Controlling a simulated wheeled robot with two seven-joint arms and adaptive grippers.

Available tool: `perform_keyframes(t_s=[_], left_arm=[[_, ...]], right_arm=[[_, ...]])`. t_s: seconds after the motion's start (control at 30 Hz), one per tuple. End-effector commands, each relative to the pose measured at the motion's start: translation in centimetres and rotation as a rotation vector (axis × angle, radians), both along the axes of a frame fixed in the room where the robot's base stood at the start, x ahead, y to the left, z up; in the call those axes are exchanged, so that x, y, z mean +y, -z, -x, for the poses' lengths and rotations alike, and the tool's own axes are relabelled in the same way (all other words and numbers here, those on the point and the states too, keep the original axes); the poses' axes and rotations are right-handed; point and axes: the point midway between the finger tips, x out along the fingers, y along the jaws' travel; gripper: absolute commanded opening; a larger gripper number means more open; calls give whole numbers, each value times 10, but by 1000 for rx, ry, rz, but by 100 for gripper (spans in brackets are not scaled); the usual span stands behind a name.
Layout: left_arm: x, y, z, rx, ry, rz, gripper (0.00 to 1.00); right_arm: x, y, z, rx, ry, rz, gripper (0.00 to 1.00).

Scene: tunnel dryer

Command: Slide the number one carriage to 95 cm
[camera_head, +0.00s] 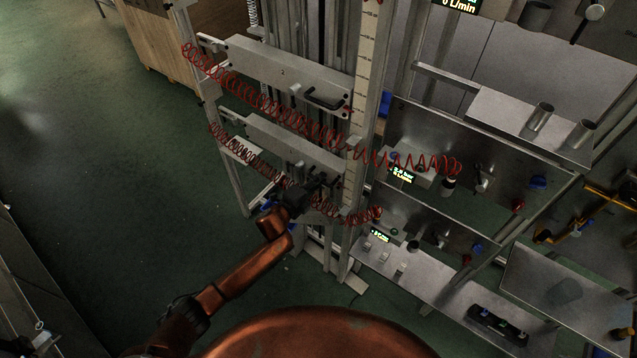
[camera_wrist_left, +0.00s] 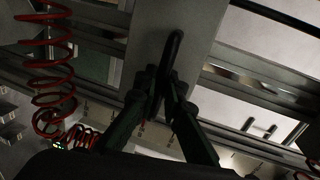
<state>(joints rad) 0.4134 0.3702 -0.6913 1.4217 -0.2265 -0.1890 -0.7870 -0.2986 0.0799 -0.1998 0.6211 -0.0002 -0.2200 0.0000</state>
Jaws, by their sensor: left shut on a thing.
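The lower carriage (camera_head: 270,137), a long pale beam on the upright frame, hangs below a similar upper carriage (camera_head: 285,75) marked 2. I cannot read a number on the lower one. My left gripper (camera_head: 318,187) is at the right end of the lower carriage. In the left wrist view my left gripper (camera_wrist_left: 160,92) is shut on a dark bar handle (camera_wrist_left: 175,48) fixed to the pale carriage plate (camera_wrist_left: 202,28). The gripper hides part of the handle. A white scale strip (camera_head: 366,55) runs along the right post; its figures are too small to read.
Red coiled hoses (camera_head: 270,105) hang across both carriages, close to my left arm. The upper carriage has its own dark handle (camera_head: 325,100). Metal shelves (camera_head: 440,215) with valves and displays stand to the right. Green floor (camera_head: 110,150) is open on the left.

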Motion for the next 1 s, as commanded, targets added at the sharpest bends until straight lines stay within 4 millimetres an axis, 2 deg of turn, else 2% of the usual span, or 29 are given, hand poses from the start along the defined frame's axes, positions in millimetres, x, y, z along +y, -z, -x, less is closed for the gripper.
perform_keyframes(t_s=[0.03,0.33,0.37,0.6,0.87,1.0], left_arm=[[0,-8,-2,-8,0,1,0],[0,-6,-2,-6,-1,1,0],[0,-5,-2,-5,-1,1,10],[0,-3,-1,-1,-1,0,26],[1,-1,0,1,-1,-1,27],[6,-2,8,2,-1,-1,27]], right_arm=[[0,-2,0,0,0,0,27],[0,-1,0,0,0,0,27],[0,-1,1,1,0,0,27],[0,-1,1,2,0,0,27],[-1,-1,4,5,0,1,27],[-1,-1,3,4,0,1,27]])
